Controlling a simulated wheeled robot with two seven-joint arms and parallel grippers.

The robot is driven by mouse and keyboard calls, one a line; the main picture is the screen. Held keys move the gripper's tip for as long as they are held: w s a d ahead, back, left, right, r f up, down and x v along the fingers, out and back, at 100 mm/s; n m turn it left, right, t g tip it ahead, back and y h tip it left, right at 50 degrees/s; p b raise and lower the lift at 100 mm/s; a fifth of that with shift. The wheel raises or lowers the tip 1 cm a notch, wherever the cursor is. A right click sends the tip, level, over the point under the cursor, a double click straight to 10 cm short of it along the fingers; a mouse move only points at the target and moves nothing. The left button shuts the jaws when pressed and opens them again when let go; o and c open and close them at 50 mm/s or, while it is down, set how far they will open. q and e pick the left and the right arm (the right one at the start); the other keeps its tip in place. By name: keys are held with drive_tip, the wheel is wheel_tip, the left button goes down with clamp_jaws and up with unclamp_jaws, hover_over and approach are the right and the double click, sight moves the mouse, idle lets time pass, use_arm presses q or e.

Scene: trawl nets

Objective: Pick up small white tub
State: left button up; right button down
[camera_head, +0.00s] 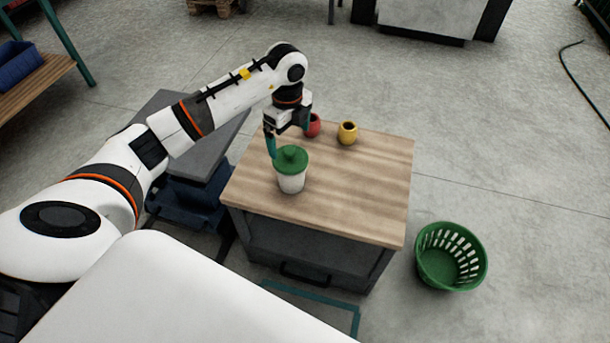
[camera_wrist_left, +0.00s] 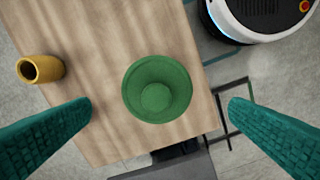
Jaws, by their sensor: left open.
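The small white tub (camera_head: 291,183) stands upright on the wooden table top (camera_head: 350,190), near its left edge, with a green lid (camera_head: 290,158) on it. In the left wrist view the lid (camera_wrist_left: 157,89) shows from above and hides the white body. My left gripper (camera_head: 287,146) is above and just behind the tub, pointing down. In the left wrist view its two teal fingers are wide apart, one on each side of the lid, with nothing between them at their level. My right gripper is in neither view.
A yellow cup (camera_head: 347,133) and a red cup (camera_head: 313,126) stand at the back of the table; the red one is partly hidden by my gripper. A green basket (camera_head: 450,257) is on the floor at right. The table's right half is clear.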

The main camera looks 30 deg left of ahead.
sight(290, 152)
use_arm(q)
wheel_tip(290, 152, down, 5)
drive_tip(key=shift+f, duration=0.15)
drive_tip(key=f, duration=0.1)
drive_tip(key=f+b, duration=0.1)
drive_tip(key=f, duration=0.2)
drive_tip(key=shift+w+a+f, duration=0.25)
drive_tip(key=shift+f, duration=0.1)
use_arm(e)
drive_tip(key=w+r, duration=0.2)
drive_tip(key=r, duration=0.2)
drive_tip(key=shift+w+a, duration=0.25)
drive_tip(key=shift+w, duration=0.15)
use_arm(q)
drive_tip(key=shift+r, duration=0.1)
drive_tip(key=c, duration=1)
